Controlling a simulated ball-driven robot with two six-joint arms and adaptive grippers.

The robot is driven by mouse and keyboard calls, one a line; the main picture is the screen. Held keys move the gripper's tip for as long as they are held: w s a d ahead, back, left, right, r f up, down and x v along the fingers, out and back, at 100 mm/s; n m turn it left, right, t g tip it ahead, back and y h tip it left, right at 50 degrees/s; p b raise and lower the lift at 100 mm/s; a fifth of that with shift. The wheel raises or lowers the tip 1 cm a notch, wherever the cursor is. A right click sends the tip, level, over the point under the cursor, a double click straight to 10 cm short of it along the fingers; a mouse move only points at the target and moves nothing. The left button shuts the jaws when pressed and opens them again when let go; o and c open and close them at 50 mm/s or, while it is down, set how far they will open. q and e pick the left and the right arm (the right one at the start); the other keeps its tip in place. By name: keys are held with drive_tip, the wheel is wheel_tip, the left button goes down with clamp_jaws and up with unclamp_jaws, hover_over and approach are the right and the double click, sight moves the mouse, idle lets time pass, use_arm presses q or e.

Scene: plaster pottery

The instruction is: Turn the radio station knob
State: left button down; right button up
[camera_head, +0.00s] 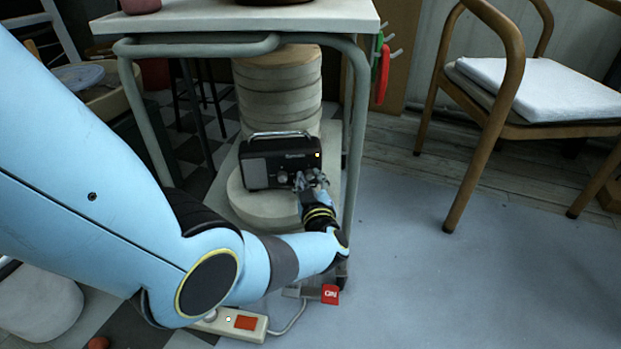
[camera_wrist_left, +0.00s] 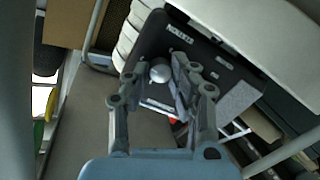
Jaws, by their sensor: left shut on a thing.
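The black radio (camera_head: 284,148) stands on round pale plaster slabs under the white table, its front towards me. A silver knob (camera_head: 282,177) shows on its lower front, left of my left gripper (camera_head: 311,181). My left gripper is at the lower right of the radio's front and covers that part. In the left wrist view the radio (camera_wrist_left: 210,58) appears turned over, and my left gripper (camera_wrist_left: 155,78) has its fingers on both sides of the rounded silver station knob (camera_wrist_left: 160,71), shut on it. My right gripper is not in view.
The white table (camera_head: 240,18) and its grey tubular legs (camera_head: 357,150) frame the radio; one leg stands close to my left wrist. A stack of plaster discs (camera_head: 280,85) rises behind it. A power strip (camera_head: 235,322) lies on the floor. The blue floor to the right is clear up to the wooden chair (camera_head: 500,90).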

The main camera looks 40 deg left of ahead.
use_arm(q)
drive_tip(key=m, duration=0.4)
drive_tip(key=shift+d+f, duration=0.1)
drive_tip(key=shift+f, duration=0.05)
drive_tip(key=m, duration=0.4)
drive_tip(key=shift+m+y, duration=0.3)
drive_tip(key=shift+y, duration=0.1)
drive_tip(key=shift+m+g, duration=0.3)
drive_tip(key=shift+m, duration=0.5)
drive_tip(key=shift+f+m+b, duration=0.1)
drive_tip(key=shift+m+b, duration=0.25)
drive_tip(key=shift+m, duration=0.55)
drive_tip(key=shift+m+y, duration=0.4)
drive_tip(key=shift+m, duration=1.6)
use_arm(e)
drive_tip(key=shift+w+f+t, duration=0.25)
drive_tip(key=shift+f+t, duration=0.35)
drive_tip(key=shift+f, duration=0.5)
use_arm(q)
drive_tip(key=shift+m, duration=0.3)
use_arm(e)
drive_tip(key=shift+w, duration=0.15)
